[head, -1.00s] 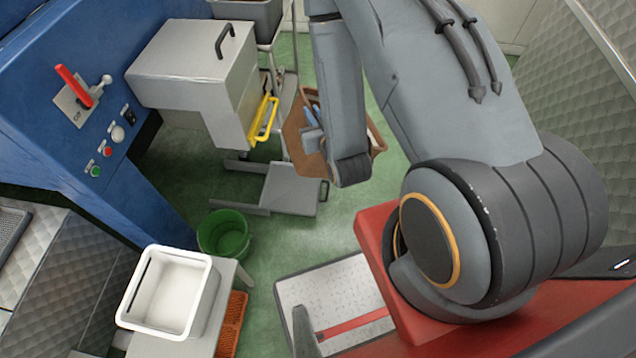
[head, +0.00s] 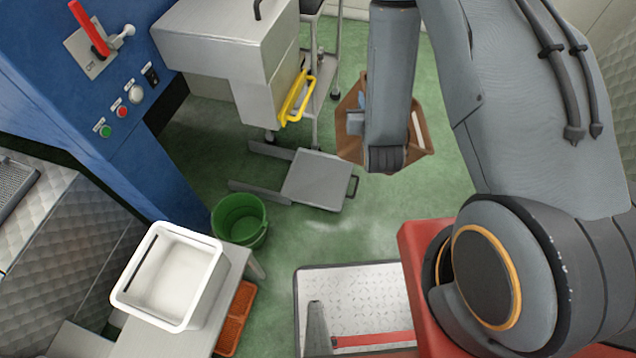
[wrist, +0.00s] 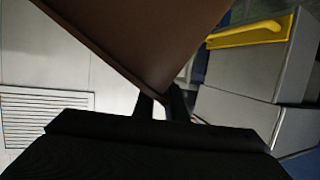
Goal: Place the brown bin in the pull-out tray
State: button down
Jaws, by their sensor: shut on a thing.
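The brown bin (head: 421,136) hangs in the air behind my arm in the head view, and my arm hides much of it. In the wrist view the bin (wrist: 150,35) fills the upper middle, tilted in the picture. My gripper (wrist: 165,105) is shut on the bin's edge. The pull-out tray (head: 318,181) is a flat grey plate with a dark handle, low at the foot of the grey machine. It stands out on two rails, its top is bare, and it lies to the left of and below the bin in the head view.
A grey machine housing (head: 225,45) with a yellow handle (head: 296,96) stands above the tray. A green bucket (head: 240,221) is on the floor nearby. A white tub (head: 170,275) sits on a bench at lower left. Green floor is clear right of the tray.

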jog(key=shift+m+h, duration=0.4)
jog(key=shift+h, duration=0.2)
jog(key=w+a+f+b, duration=0.1)
jog(key=w+f+b, duration=0.1)
jog(key=f+b, duration=0.1)
jog(key=w+a+f+b, duration=0.1)
jog(key=w+f+b, duration=0.2)
jog(key=f+b, duration=0.1)
jog(key=w+a+f+b, duration=0.1)
jog(key=w+f+b, duration=0.1)
jog(key=f+b, duration=0.1)
jog(key=shift+w+a+f+b, duration=0.2)
jog(key=shift+a+f+b, duration=0.1)
jog(key=shift+b, duration=0.45)
jog(key=w+a+f+n+h+b, duration=0.15)
jog(key=w+a+f+b, duration=0.35)
jog(key=f+b, duration=0.6)
jog(key=w+a+f+g+h+b, duration=0.1)
jog(key=w+a+f+h+b, duration=0.1)
jog(key=a+f+b, duration=0.9)
jog(key=w+a+f+n+h+b, duration=0.1)
jog(key=w+a+f+h+b, duration=0.2)
jog(key=f+b, duration=0.8)
notch_tip(320, 180, down, 7)
jog(key=w+y+b, duration=0.1)
jog(key=b, duration=0.7)
jog(key=shift+w+a+r, duration=0.15)
jog(key=shift+a, duration=0.05)
jog(key=c, duration=1.8)
grip_release()
